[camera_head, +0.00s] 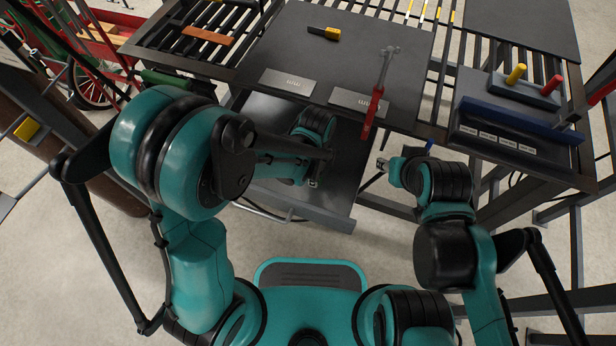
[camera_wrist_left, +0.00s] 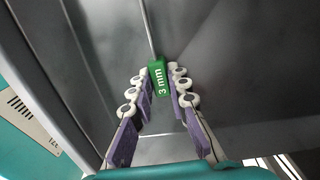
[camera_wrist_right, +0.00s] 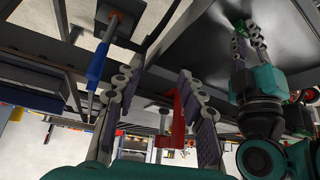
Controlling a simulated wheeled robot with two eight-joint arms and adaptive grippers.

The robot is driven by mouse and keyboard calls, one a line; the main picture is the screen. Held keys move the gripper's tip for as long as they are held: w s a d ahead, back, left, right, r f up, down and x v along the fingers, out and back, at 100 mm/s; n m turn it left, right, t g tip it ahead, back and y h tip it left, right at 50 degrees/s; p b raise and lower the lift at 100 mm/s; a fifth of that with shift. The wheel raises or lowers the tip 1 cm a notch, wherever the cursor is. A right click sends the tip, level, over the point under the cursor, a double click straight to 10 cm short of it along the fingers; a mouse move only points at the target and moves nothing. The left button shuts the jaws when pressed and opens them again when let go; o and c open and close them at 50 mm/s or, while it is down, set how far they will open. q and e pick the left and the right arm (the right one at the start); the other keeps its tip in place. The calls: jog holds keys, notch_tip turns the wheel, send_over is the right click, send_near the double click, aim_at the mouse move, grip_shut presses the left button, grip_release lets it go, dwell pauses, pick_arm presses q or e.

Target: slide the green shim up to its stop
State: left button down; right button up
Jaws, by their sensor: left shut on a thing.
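The green shim (camera_wrist_left: 158,80), marked "3 mm", is held between the fingertips of my left gripper (camera_wrist_left: 159,84) in the left wrist view. Its far end meets a narrow seam between dark grey surfaces. No distinct stop can be made out. In the right wrist view, my left gripper (camera_wrist_right: 247,38) shows at upper right with a bit of the green shim (camera_wrist_right: 240,24) by its tips. The head view hides the shim behind my left arm. My right gripper (camera_wrist_right: 152,82) is open and holds nothing, below the bench's front edge.
A red-handled tool (camera_head: 369,118) overhangs the bench's front edge; its red handle (camera_wrist_right: 179,118) shows beyond my right fingers. A blue-handled tool (camera_wrist_right: 97,66) hangs nearby. Two label plates (camera_head: 287,82) and an orange-yellow tool (camera_head: 325,33) lie on the bench. A block with pegs (camera_head: 525,88) stands right.

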pick_arm(q)
jog(key=shift+r+p, duration=1.3)
jog(key=shift+r, duration=0.6)
